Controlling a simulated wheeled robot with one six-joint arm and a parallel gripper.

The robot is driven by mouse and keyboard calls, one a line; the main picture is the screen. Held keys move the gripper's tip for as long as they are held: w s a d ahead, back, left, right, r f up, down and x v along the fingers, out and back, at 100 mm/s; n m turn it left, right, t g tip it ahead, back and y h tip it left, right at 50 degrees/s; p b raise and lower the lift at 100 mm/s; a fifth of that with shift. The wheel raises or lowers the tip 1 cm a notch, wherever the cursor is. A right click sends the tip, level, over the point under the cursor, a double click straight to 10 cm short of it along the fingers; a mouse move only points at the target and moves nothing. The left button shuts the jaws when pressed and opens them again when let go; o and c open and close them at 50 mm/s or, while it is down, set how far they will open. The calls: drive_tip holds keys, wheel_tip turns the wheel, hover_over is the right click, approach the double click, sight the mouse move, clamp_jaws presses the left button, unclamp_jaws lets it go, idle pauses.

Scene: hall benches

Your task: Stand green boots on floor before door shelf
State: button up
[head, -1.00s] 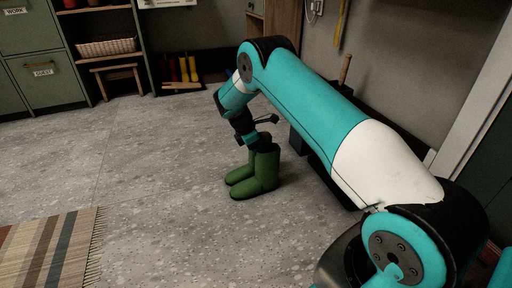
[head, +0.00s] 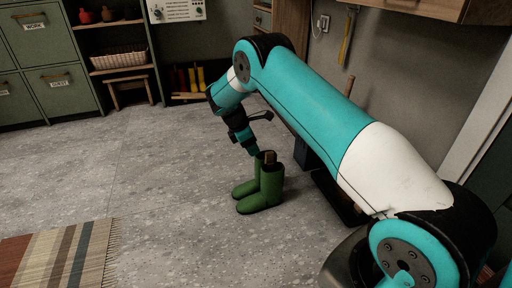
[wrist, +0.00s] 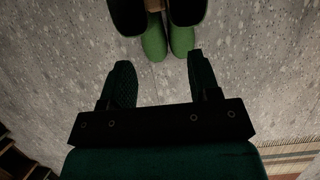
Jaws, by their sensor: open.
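The pair of green boots (head: 260,188) stands upright on the grey floor, side by side, with toes toward the lower left. A small brown piece shows at the boot tops. My gripper (head: 260,153) is just above and beside the tops in the head view; my arm partly blocks the view of it. In the wrist view the gripper (wrist: 162,74) is open, with nothing between its two dark fingers. The boots (wrist: 168,42) show at the top edge there, beyond the fingertips, their upper parts dark or cut off. I cannot tell for sure which furniture is the door shelf.
A low wooden rack (head: 188,97) with red and yellow items stands at the back wall. Left of it are an open shelf with a basket (head: 119,58), a small stool (head: 128,87) and green cabinets (head: 55,88). A striped rug (head: 60,258) lies front left. Mid-floor is clear.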

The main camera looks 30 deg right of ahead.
drive_tip(key=s+a+r+m+t+y, duration=0.1)
drive_tip(key=s+a+r+m+y, duration=0.1)
drive_tip(key=s+a+r, duration=0.6)
drive_tip(key=s+a+r+m+t+y, duration=0.1)
drive_tip(key=s+a+r+m+y, duration=0.1)
drive_tip(key=a+r, duration=0.7)
drive_tip(key=s+a+r+m+y, duration=0.1)
drive_tip(key=s+a+r, duration=0.1)
drive_tip(key=s, duration=0.7)
drive_tip(key=s+a+r+m+y, duration=0.1)
drive_tip(key=s+a+r+y, duration=0.1)
drive_tip(key=s, duration=0.7)
drive_tip(key=s+a+r+m+y, duration=0.1)
drive_tip(key=s+a+r, duration=0.2)
drive_tip(key=s, duration=0.7)
wheel_tip(320, 180, up, 3)
drive_tip(key=shift+a+f+m+g, duration=0.2)
drive_tip(key=shift+a+m+g, duration=0.2)
